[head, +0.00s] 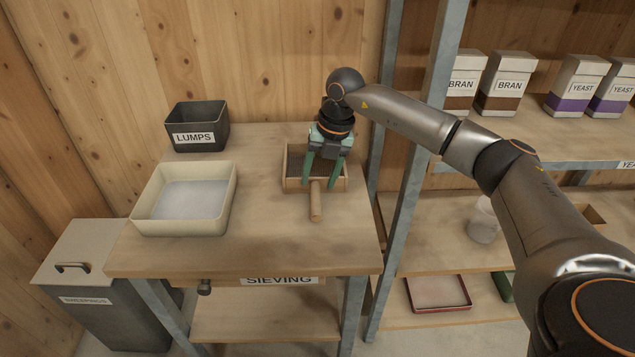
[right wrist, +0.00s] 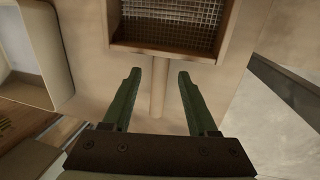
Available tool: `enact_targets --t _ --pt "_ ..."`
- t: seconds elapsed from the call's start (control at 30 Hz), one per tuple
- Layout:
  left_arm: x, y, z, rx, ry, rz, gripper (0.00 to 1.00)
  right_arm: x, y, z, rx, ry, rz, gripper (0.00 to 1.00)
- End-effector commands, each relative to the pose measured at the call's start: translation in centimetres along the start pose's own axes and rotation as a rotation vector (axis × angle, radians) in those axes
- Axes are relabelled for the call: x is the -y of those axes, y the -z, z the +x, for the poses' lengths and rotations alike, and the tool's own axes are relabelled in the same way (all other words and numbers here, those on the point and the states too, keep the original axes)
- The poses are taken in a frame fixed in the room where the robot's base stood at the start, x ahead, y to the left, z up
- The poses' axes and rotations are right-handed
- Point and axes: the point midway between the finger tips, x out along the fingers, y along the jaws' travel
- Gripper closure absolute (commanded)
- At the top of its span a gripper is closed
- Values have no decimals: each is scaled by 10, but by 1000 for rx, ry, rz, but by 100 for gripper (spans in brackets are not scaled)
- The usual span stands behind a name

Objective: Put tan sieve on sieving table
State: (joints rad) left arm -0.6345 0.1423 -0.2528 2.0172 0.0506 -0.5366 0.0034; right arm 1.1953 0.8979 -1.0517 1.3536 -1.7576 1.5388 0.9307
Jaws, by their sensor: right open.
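The tan sieve (head: 297,184), a square wooden frame with a dark mesh and a round handle, sits on the right part of the sieving table (head: 255,246). Its handle points toward the table's front edge. In the right wrist view the sieve's frame (right wrist: 170,52) and mesh are at the top, with the handle (right wrist: 158,88) running down between the fingers. My right gripper (head: 320,185) is over the sieve with its green fingers apart, one on each side of the handle; it also shows in the right wrist view (right wrist: 159,75). My left gripper is not in view.
A cream tray (head: 158,223) with pale contents stands on the table's left, and a dark LUMPS bin (head: 200,136) behind it. A SWEEPINGS bin (head: 95,300) is at the lower left. A metal shelf post (head: 412,165) rises right of the table.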

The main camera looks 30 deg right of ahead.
Motion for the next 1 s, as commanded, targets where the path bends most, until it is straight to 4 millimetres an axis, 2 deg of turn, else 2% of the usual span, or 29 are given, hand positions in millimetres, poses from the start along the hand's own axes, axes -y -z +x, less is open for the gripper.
enact_targets --t 0.03,0.2,0.43,0.6,1.0 --pt "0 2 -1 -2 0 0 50 0 -1 -14 4 -3 1 41" --pt "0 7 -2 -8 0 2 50 -1 -1 -52 5 -3 1 41" --pt "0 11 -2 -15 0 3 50 0 0 -88 1 -1 2 41" --pt "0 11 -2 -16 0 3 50 0 0 -97 0 0 2 41" --pt "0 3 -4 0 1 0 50 0 0 -97 0 -1 2 41"
